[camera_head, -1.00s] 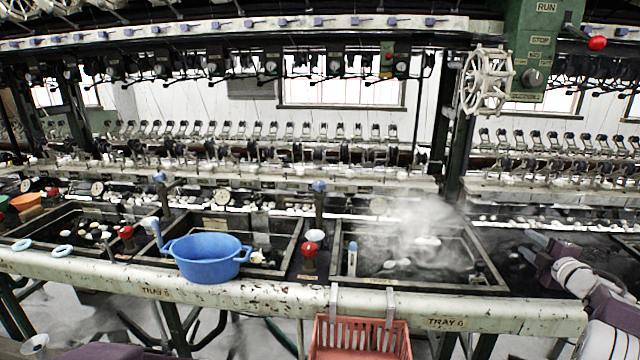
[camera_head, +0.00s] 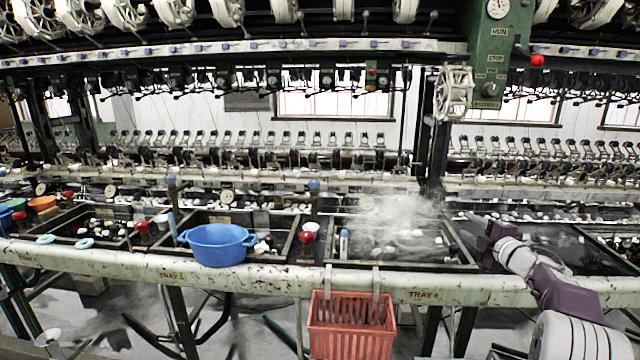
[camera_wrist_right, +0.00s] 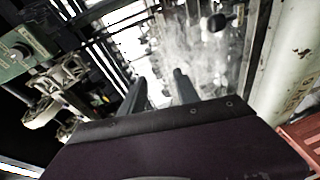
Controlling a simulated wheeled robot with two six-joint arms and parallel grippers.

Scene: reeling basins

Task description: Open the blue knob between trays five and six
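The blue knob (camera_head: 314,185) tops a dark upright post between tray five (camera_head: 286,243) and tray six (camera_head: 466,264). A red knob (camera_head: 306,237) sits lower in front of the same post. My right gripper (camera_head: 476,222) is over the right end of tray six, well right of the blue knob and apart from it. In the right wrist view its two fingers (camera_wrist_right: 160,80) stand apart with nothing between them. I cannot make out the blue knob in that view. My left gripper is not in view.
Steam (camera_head: 400,215) rises over tray six. A blue basin (camera_head: 217,246) stands on the front edge by tray five. A red basket (camera_head: 350,328) hangs from the front rail (camera_head: 480,291). A green control box (camera_head: 490,60) and white handwheel (camera_head: 454,92) are above, at right.

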